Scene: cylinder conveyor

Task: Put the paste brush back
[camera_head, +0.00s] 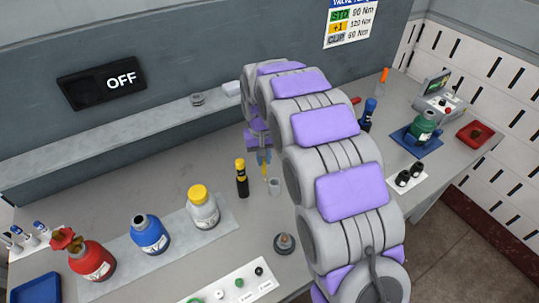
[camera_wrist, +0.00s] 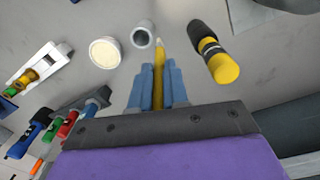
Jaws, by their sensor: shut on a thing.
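The paste brush, a thin yellow stick with a paler tip (camera_wrist: 159,58), is between the blue fingers of my gripper (camera_wrist: 157,76) in the wrist view. My gripper (camera_head: 264,158) is shut on it, above the bench in the head view, with the brush (camera_head: 266,174) pointing down. A small grey cup (camera_head: 274,187) stands close beside the brush tip; it also shows in the wrist view (camera_wrist: 143,35), its open mouth just left of the tip. I cannot tell whether the tip is over the cup; it looks beside it.
A black and yellow bottle (camera_head: 242,180) stands close to the left of my gripper. A yellow-capped bottle (camera_head: 203,208), a blue one (camera_head: 149,234) and a red one (camera_head: 91,258) stand further left. A round pale disc (camera_wrist: 104,53) lies left of the cup.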

